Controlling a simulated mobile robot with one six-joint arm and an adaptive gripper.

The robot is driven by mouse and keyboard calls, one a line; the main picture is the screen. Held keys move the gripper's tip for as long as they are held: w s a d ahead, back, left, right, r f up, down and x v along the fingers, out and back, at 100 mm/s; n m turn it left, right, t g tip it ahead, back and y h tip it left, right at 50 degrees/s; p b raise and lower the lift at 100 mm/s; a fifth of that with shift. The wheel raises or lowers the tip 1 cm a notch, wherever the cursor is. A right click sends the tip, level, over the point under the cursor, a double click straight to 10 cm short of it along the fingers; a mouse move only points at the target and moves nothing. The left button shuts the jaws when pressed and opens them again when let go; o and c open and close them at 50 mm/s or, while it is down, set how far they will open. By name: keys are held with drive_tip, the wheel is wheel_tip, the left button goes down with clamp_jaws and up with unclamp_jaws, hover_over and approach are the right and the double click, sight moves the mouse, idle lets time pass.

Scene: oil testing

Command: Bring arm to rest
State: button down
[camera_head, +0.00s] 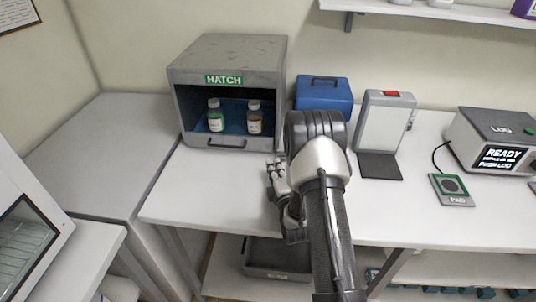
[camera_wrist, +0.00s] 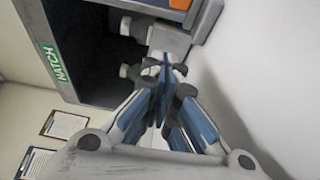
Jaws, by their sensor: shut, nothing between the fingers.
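My arm reaches up from the bottom of the head view over the front of the white bench (camera_head: 205,202). My gripper (camera_head: 275,168) is to the left of the arm's elbow, just in front of the hatch box's right side. In the wrist view my gripper (camera_wrist: 165,70) has its blue-padded fingers shut together with nothing between them. The grey hatch box (camera_head: 235,52) stands open at the front. Part of my gripper is hidden behind my arm in the head view.
Two bottles, one green-labelled (camera_head: 215,120) and one brown (camera_head: 254,122), stand inside the hatch. A blue box (camera_head: 323,94), a grey upright device (camera_head: 385,122), a pad (camera_head: 452,190) and a READY display unit (camera_head: 495,140) stand right. The front-left bench is clear.

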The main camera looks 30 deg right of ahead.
drive_tip(key=shift+s, duration=0.2)
drive_tip(key=w+a+r+m+g+y, duration=0.1)
drive_tip(key=w+a+r+m+g, duration=0.2)
drive_tip(key=r, duration=0.5)
drive_tip(key=s+a+r+m+g+y, duration=0.1)
drive_tip(key=s+a+r+m+g, duration=0.25)
drive_tip(key=s+a+r, duration=0.35)
drive_tip(key=s+a+r+m+g, duration=0.2)
drive_tip(key=s+a+m, duration=0.1)
drive_tip(key=s, duration=0.7)
drive_tip(key=s+a+r+m+g+y, duration=0.1)
drive_tip(key=s+a, duration=0.3)
drive_tip(key=s, duration=0.6)
drive_tip(key=s+a+r+m+g+y, duration=0.1)
drive_tip(key=s+a+r+m+g, duration=0.1)
drive_tip(key=s, duration=0.9)
drive_tip(key=a+m+g, duration=0.1)
drive_tip(key=m, duration=0.1)
drive_tip(key=shift+a+r+m, duration=0.15)
drive_tip(key=shift+r+m, duration=0.2)
drive_tip(key=shift+r, duration=0.05)
drive_tip(key=c, duration=2.3)
unclamp_jaws()
